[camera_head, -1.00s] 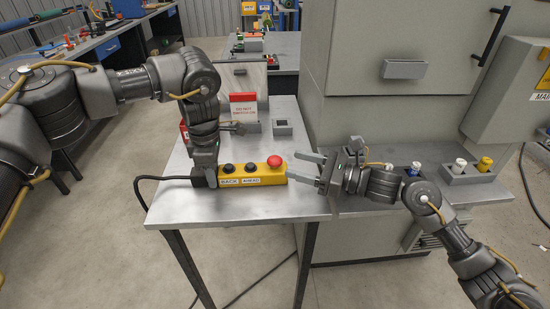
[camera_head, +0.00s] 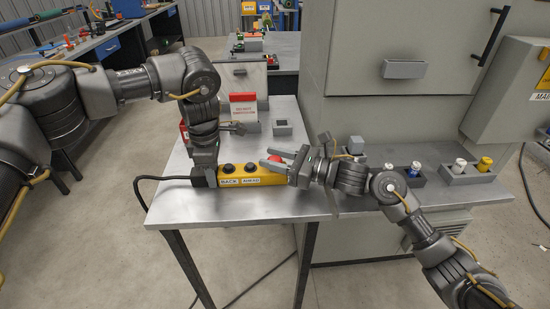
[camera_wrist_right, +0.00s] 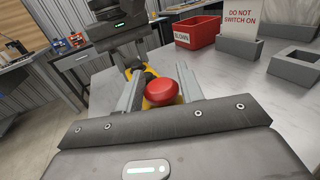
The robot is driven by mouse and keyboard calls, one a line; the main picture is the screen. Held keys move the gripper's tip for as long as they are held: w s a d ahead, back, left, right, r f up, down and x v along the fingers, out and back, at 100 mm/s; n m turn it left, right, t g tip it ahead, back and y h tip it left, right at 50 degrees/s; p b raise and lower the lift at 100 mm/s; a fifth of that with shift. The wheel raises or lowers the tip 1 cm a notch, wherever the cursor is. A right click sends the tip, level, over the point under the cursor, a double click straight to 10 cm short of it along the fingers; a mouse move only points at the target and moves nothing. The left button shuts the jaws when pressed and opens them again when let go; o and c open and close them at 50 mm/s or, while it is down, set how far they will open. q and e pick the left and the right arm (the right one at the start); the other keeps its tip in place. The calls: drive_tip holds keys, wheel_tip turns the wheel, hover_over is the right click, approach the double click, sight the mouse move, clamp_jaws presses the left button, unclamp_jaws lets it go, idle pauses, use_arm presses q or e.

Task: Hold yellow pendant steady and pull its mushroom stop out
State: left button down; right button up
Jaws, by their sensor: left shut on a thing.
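The yellow pendant (camera_head: 252,180) lies on the grey metal table, with two black buttons and labels on its face and a black cable at its left end. Its red mushroom stop (camera_head: 276,160) is at the right end; it also shows in the right wrist view (camera_wrist_right: 161,92). My left gripper (camera_head: 210,178) is shut on the pendant's left end. My right gripper (camera_head: 280,158) is open at the stop. In the right wrist view its fingers (camera_wrist_right: 160,95) stand on either side of the red stop, with no clear contact visible.
A red bin (camera_wrist_right: 197,32) and a red-and-white "do not switch on" sign (camera_head: 243,105) stand behind the pendant. A small grey open block (camera_head: 282,128) is on the table.

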use_arm(q)
drive_tip(key=shift+f, duration=0.1)
use_arm(e)
clamp_jaws()
use_arm(q)
drive_tip(key=shift+a, duration=0.1)
use_arm(e)
drive_tip(key=shift+r, duration=1)
drive_tip(key=o, duration=0.5)
unclamp_jaws()
drive_tip(key=shift+f, duration=0.1)
drive_tip(key=v, duration=1.2)
use_arm(q)
drive_tip(key=c, duration=0.8)
unclamp_jaws()
drive_tip(key=shift+c, duration=0.2)
